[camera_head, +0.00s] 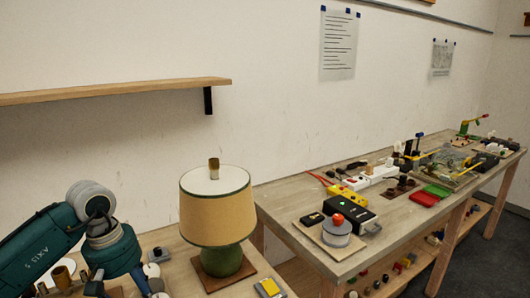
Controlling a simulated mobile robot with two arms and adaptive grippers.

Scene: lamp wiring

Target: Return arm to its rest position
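One teal arm of mine comes in from the left edge and bends down at a grey joint. Its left gripper (124,287) is at the bottom edge, mostly cut off, so I cannot tell whether it is open or holds anything. It is to the left of the table lamp (216,212), apart from it. The lamp stands upright with a beige shade, a green round base (222,261) and a brass-coloured piece on top. It sits on a brown square board (238,277). My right arm and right gripper do not show.
A yellow-topped block (269,287) lies right of the lamp. A long workbench (293,201) on the right holds a red button on a grey disc (337,225), a black box with a green light (351,205) and several small parts. A wooden shelf (120,89) juts from the wall above the arm.

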